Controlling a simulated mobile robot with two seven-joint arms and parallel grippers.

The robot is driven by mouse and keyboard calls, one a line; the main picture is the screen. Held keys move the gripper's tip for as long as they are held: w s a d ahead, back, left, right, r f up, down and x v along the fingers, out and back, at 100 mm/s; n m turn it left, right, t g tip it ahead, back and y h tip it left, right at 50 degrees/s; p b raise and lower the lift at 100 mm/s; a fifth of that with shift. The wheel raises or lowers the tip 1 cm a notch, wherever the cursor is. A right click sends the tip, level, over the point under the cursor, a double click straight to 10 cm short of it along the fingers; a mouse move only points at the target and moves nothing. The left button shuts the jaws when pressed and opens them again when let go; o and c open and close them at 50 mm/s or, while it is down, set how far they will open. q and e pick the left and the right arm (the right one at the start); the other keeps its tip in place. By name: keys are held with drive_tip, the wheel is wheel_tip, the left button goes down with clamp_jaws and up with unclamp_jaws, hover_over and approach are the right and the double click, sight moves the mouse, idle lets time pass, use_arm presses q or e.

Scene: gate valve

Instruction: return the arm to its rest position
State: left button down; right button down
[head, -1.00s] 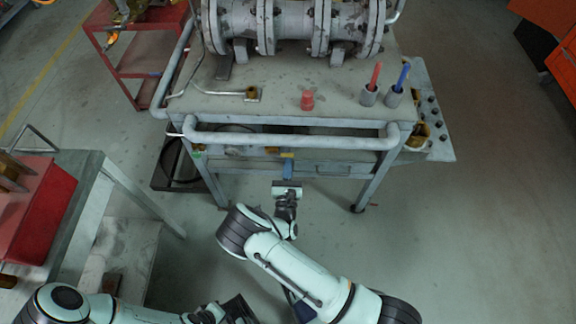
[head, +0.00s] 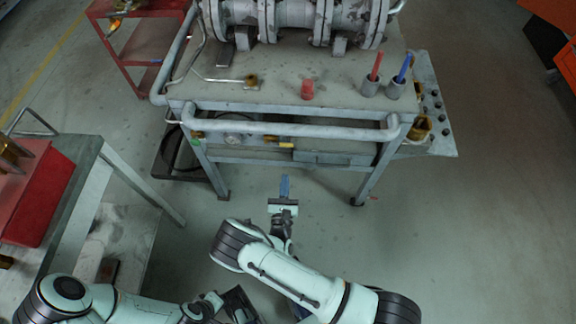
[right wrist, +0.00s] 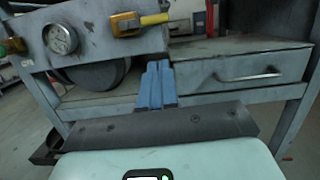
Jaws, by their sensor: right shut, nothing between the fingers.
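My right gripper (head: 284,188) is in front of the grey cart, below its front rail in the head view, with its blue fingers together and nothing between them. In the right wrist view the blue fingers (right wrist: 156,86) are shut and point at the cart's shelf and drawer, apart from them as far as I can tell. My left arm (head: 120,306) lies along the bottom left of the head view. The dark end of it (head: 238,304) is at the bottom edge, and its jaw state cannot be made out.
The cart's rail (head: 290,131) and drawer (head: 335,158) face me. A gauge (right wrist: 60,38) and a yellow-handled valve (right wrist: 138,22) sit under the top. Large flanged pipework (head: 295,15) lies on top. A red bin (head: 40,205) stands left. Floor right of the cart is clear.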

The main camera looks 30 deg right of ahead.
use_arm(q)
drive_tip(key=shift+s+d+r, duration=0.15)
drive_tip(key=shift+s+r, duration=0.15)
drive_tip(key=shift+s, duration=0.1)
use_arm(e)
drive_tip(key=shift+v, duration=2.2)
